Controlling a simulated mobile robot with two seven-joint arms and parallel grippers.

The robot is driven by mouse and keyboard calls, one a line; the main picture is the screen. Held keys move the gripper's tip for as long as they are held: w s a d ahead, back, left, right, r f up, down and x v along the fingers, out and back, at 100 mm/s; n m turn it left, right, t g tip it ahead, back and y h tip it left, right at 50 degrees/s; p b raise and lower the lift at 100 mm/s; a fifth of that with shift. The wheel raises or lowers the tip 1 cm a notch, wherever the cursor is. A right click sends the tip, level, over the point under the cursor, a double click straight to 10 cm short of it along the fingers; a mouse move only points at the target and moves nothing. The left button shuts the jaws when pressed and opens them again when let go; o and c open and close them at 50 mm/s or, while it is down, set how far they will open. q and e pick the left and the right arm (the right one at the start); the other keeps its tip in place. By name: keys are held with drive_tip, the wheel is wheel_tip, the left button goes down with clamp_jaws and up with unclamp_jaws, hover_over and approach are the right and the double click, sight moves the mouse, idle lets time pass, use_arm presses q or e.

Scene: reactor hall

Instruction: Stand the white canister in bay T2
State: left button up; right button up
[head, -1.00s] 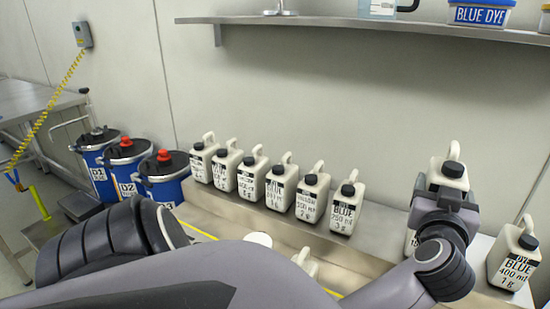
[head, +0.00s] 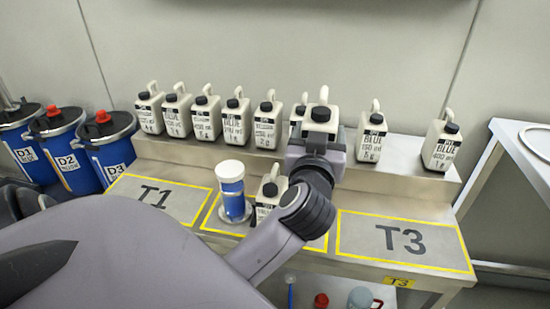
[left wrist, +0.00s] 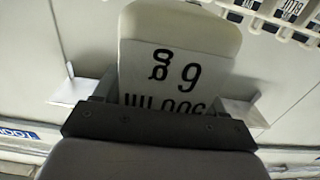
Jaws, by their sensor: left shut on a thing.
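My left gripper (head: 318,148) is shut on a white canister (head: 320,118) with a black cap. It holds it roughly upright, in front of the canister row; the gripper hides its lower part. In the left wrist view the held canister (left wrist: 178,60) fills the middle, its black printing upside down. Bay T2 (head: 212,216) is the yellow-outlined area between T1 and T3; my arm covers much of it and its lettering. A blue-and-white cylinder (head: 231,190) and another white canister (head: 268,190) with a black cap stand at this bay. My right gripper is not in view.
Several similar canisters stand on the raised ledge (head: 405,160), one (head: 300,105) partly behind the held one. Bays T1 (head: 155,197) and T3 (head: 400,238) look empty. Blue drums (head: 108,150) stand at left, a metal frame table (head: 515,150) at right.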

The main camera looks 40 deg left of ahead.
use_arm(q)
wheel_tip(320, 180, down, 19)
drive_tip(key=b, duration=0.9)
drive_tip(key=shift+f+b, duration=0.1)
drive_tip(key=shift+b, duration=0.2)
drive_tip(key=shift+f, duration=0.1)
drive_tip(key=o, duration=1.1)
